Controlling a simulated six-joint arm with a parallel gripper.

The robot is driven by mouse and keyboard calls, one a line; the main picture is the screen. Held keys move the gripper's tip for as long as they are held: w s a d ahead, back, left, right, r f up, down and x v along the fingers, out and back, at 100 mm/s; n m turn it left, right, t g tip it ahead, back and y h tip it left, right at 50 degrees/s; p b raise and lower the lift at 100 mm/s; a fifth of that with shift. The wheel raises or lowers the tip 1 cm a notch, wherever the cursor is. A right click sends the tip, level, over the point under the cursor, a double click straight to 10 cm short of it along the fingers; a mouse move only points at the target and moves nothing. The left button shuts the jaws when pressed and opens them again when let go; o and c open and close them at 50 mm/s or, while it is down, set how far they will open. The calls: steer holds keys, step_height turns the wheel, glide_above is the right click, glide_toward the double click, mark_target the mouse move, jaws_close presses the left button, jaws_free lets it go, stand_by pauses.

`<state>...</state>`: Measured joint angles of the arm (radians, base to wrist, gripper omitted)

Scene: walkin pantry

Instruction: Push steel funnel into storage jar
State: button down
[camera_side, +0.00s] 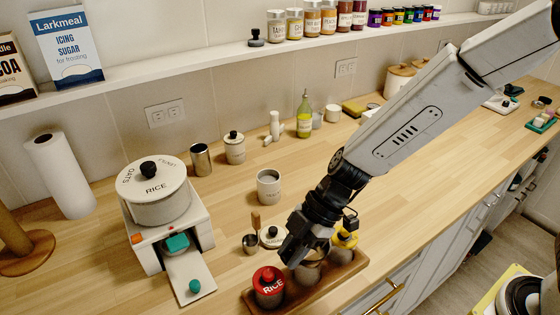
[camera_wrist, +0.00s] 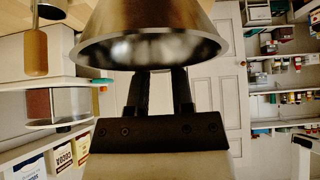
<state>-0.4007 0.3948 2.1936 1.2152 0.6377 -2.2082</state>
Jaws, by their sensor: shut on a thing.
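The steel funnel (camera_wrist: 150,40) fills the top of the wrist view, its wide rim towards the camera. My gripper (camera_wrist: 160,85) is shut on it, with both fingers reaching to the funnel just behind the rim. In the side view my gripper (camera_side: 300,238) is low over the wooden tray (camera_side: 335,285), and the funnel (camera_side: 318,253) shows only partly beside the fingers. A storage jar (camera_side: 307,274) stands in the tray right below the funnel, between a red-lidded jar and a yellow-topped jar. Whether the funnel's spout is inside the jar's mouth is hidden.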

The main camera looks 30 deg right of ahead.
steer(key=shift+f, duration=0.6)
stand_by(0.6)
jaws_free()
stand_by(0.3)
steer(key=shift+r, duration=0.1)
steer(key=shift+r, duration=3.35)
steer(key=shift+d, duration=0.1)
